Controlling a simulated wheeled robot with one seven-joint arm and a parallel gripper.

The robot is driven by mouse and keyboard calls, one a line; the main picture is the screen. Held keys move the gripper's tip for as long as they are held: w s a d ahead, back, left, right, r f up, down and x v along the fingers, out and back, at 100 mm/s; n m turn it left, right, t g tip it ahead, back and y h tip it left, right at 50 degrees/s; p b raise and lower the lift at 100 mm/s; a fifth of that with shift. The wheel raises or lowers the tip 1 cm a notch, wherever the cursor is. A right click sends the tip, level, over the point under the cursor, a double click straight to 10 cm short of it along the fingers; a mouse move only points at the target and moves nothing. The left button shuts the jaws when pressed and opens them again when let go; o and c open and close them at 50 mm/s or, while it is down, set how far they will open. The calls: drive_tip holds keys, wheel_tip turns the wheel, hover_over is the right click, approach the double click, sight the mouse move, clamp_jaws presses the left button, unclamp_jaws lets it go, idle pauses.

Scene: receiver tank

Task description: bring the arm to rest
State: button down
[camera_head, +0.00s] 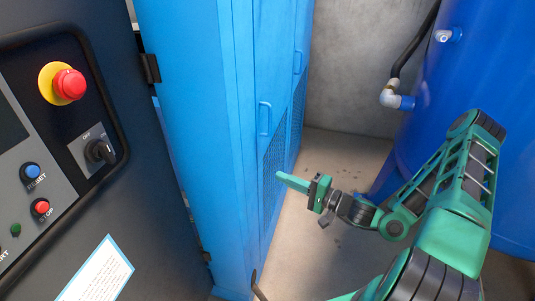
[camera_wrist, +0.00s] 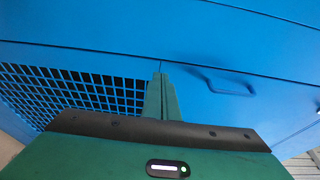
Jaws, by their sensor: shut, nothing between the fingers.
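My gripper (camera_head: 291,181) is at the end of my green and black arm in the middle of the head view. Its fingers are shut with nothing between them. They point left toward the blue cabinet (camera_head: 205,130), beside its mesh panel. In the wrist view the shut green fingers (camera_wrist: 161,97) point at the cabinet face, with a black mesh (camera_wrist: 85,90) on the left and a blue handle (camera_wrist: 228,84) on the right. I cannot tell the exact gap between fingertips and cabinet. My arm reaches in from the lower right, bent at the elbow.
A dark control panel with a red emergency button (camera_head: 69,84) and a rotary switch (camera_head: 100,151) stands at the left. A big blue tank (camera_head: 480,75) with a pipe fitting (camera_head: 391,95) stands close behind my arm. Bare floor (camera_head: 340,160) lies between cabinet and tank.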

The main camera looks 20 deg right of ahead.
drive_tip(key=s+f+n+g+h, duration=0.35)
drive_tip(key=s+n+g, duration=0.55)
drive_tip(key=s+g, duration=0.35)
drive_tip(key=s+d+r+g+h, duration=0.1)
drive_tip(key=s+d+r+h, duration=0.65)
drive_tip(key=d, duration=0.55)
drive_tip(key=s+d+r+m, duration=0.5)
drive_tip(key=s+r, duration=0.5)
drive_tip(key=r, duration=0.3)
drive_tip(key=shift+s+m+h, duration=0.3)
drive_tip(key=shift+s+h, duration=0.05)
drive_tip(key=shift+h, duration=0.05)
drive_tip(key=shift+d+r, duration=0.1)
